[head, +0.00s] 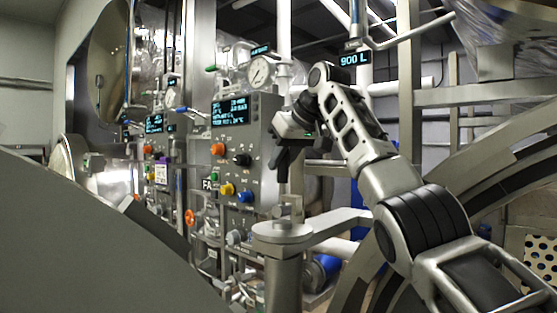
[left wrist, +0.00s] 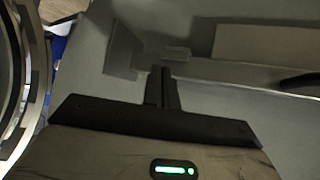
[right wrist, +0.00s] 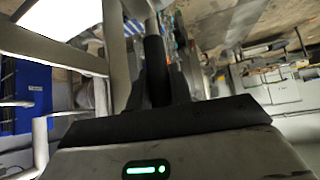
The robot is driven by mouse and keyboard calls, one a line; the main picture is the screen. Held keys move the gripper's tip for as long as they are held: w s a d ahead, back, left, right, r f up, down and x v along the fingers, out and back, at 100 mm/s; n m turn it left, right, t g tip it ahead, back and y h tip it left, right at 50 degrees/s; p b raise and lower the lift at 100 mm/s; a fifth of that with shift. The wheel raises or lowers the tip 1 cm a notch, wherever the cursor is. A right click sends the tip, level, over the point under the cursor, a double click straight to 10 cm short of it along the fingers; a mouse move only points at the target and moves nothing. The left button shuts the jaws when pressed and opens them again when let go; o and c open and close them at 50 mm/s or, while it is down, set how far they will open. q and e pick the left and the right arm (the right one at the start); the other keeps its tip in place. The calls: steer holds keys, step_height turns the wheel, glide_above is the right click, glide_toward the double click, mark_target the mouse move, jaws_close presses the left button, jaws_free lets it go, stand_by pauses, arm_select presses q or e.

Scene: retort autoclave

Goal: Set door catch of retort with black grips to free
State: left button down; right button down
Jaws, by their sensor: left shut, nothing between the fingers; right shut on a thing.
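My right gripper (head: 281,166) is beside the right edge of the nearer control panel (head: 236,165), its fingers pointing down in the head view. In the right wrist view its fingers are shut on a black grip (right wrist: 156,68) with a pale metal shaft (right wrist: 150,22) beyond it. Which way the catch is set cannot be told, as the gripper hides most of it. My left gripper (left wrist: 161,85) shows only in the left wrist view, shut and empty over a plain grey surface (left wrist: 240,85).
A second panel (head: 160,172) stands farther left, near an open round door (head: 108,65). A metal post with an arm (head: 283,232) stands below my right gripper. Pipes and a gauge (head: 259,72) are above. A large grey surface (head: 90,235) fills the lower left.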

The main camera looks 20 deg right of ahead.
steer(key=shift+w+r, duration=0.15)
stand_by(0.4)
steer(key=c, duration=1.5)
jaws_free()
steer(key=shift+c, duration=0.2)
steer(key=shift+o, duration=1.4)
steer(key=shift+w+a, duration=0.1)
steer(key=v, duration=1.5)
steer(key=shift+r, duration=0.4)
